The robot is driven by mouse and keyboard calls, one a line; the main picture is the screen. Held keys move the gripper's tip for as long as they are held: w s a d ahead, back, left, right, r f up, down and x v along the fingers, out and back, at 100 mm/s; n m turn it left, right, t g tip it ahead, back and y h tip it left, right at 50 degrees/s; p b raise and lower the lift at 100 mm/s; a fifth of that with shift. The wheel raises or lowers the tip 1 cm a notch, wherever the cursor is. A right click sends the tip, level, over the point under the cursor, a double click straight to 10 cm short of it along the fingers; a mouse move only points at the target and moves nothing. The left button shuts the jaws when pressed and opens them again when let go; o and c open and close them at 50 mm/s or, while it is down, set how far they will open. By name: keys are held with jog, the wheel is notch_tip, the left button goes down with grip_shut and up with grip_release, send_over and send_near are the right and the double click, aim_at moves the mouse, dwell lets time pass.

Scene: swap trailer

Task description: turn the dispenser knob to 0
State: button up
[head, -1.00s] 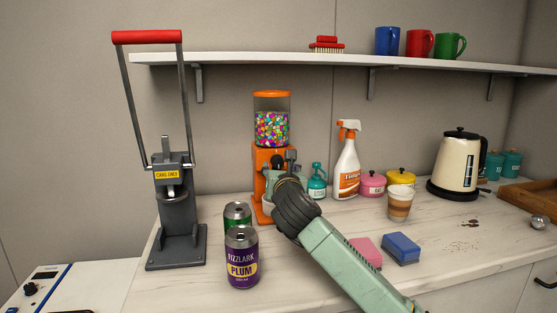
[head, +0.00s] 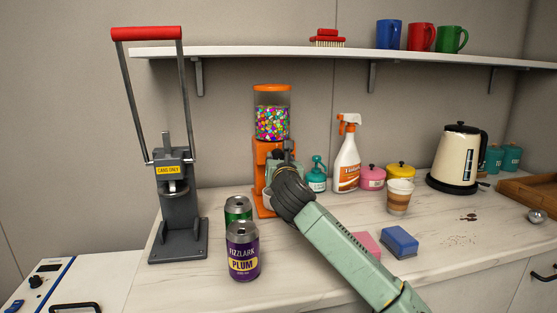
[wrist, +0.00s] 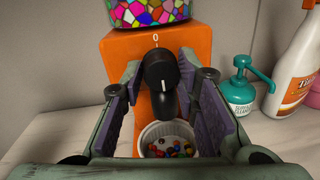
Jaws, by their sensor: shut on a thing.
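The orange candy dispenser (head: 261,155) stands on the counter against the wall, with a clear hopper of coloured candies. In the wrist view, its black knob (wrist: 158,68) is on the front panel below a white "0" mark. The knob's white line is at its lower side, pointing away from the 0. My gripper (wrist: 165,82) is shut on the knob, one purple-padded finger on each side. In the head view, my gripper (head: 282,165) and wrist cover the knob. A white ramekin (wrist: 148,135) with several candies sits below the dark spout.
A teal pump bottle (head: 316,178) and a spray bottle (head: 346,165) stand close to the dispenser's right. Two cans, green (head: 236,206) and purple (head: 243,255), stand in front left. A can press (head: 178,225) is at left.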

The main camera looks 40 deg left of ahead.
grip_shut()
jog(key=shift+f, duration=0.1)
jog(key=shift+b, duration=0.5)
jog(key=shift+f+n+y+b, duration=0.1)
jog(key=shift+n+y+b, duration=0.2)
jog(key=shift+n+b, duration=4.7)
jog(key=shift+m+b, duration=1)
jog(key=shift+b, duration=0.1)
jog(key=o, duration=0.6)
grip_release()
